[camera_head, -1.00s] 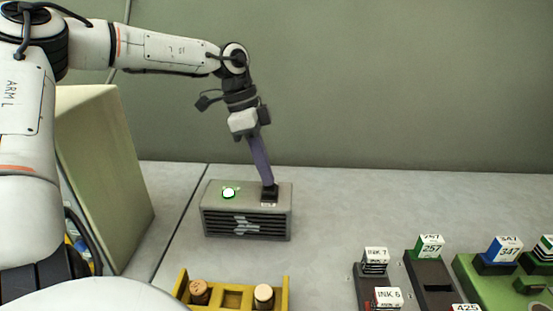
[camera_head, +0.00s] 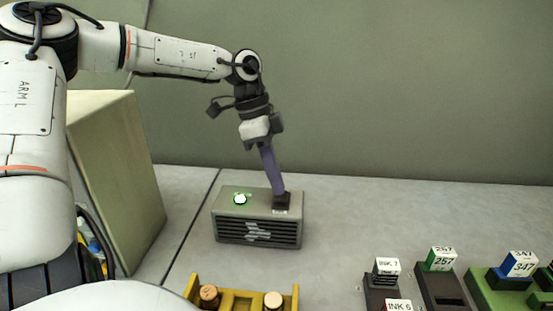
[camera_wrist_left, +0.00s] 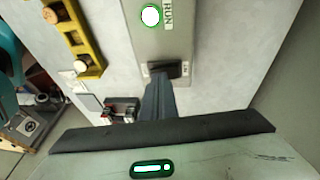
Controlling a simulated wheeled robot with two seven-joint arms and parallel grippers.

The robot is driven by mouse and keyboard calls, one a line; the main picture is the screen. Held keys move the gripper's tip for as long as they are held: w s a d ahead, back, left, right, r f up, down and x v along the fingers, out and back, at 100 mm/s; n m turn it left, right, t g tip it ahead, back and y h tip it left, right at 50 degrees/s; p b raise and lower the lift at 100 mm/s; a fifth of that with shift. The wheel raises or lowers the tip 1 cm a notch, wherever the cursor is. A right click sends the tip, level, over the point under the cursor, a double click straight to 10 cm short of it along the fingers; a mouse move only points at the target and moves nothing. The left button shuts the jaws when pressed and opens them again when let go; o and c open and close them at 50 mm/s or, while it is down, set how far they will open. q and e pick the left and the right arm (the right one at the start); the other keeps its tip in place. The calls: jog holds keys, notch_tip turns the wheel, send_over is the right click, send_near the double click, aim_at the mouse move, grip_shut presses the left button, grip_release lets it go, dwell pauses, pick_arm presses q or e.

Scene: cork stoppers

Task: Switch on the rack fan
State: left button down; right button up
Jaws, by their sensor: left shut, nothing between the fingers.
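The rack fan is a grey box (camera_head: 232,209) with a dark slatted front on the table. On its top a round lamp (camera_head: 240,198) glows white with a green ring; the left wrist view shows the lamp (camera_wrist_left: 150,15) beside a RUN label (camera_wrist_left: 168,15). A dark switch (camera_wrist_left: 178,69) sits at the other end of the top. My left gripper (camera_head: 279,193) is shut and empty, pointing down with its fingertips at the switch. They appear to touch it and partly hide it, so I cannot tell its tilt. My right gripper is not in view.
A yellow rack (camera_head: 240,300) with cork stoppers (camera_head: 273,301) stands in front of the fan. Labelled ink blocks (camera_head: 386,268) and numbered blocks (camera_head: 440,260) are at the right. A pale upright panel (camera_head: 120,170) stands left. The table right of the fan is clear.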

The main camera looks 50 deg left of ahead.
pick_arm(q)
jog(key=r+p, duration=0.1)
jog(key=r, duration=0.1)
jog(key=r+p, duration=0.1)
jog(key=r, duration=0.1)
jog(key=shift+w+a+p, duration=0.2)
jog(key=shift+p, duration=0.15)
jog(key=w+a+b+v, duration=0.1)
jog(key=v, duration=0.8)
jog(key=shift+a, duration=0.2)
